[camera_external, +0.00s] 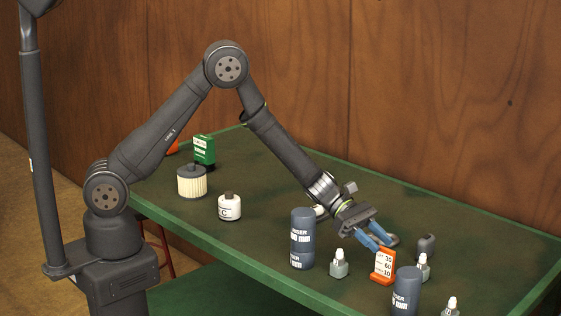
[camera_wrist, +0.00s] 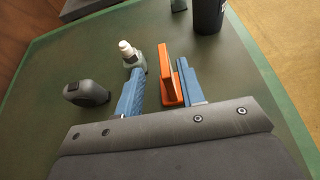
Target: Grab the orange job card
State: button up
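The orange job card (camera_external: 384,265) stands upright on the green table, with a white face bearing the numbers 30, 60 and 10. It also shows in the wrist view (camera_wrist: 168,76), seen nearly edge-on. My gripper (camera_external: 382,242) is tilted down at the card from behind and above. In the wrist view, its two blue fingers (camera_wrist: 160,68) are apart. The card lies between them, close beside the right finger and farther from the left one. Whether the right finger touches it I cannot tell.
A grey bottle with a white cap (camera_wrist: 130,54) is close by the left finger. A dark grey rounded object (camera_wrist: 86,92) lies farther left. A dark canister (camera_external: 406,291) stands in front of the card; another canister (camera_external: 302,238) is to the left.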

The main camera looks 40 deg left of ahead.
aim_at(394, 258)
jog(key=x, duration=0.6)
jog(key=shift+s, duration=0.25)
jog(key=shift+r, duration=0.1)
grip_shut()
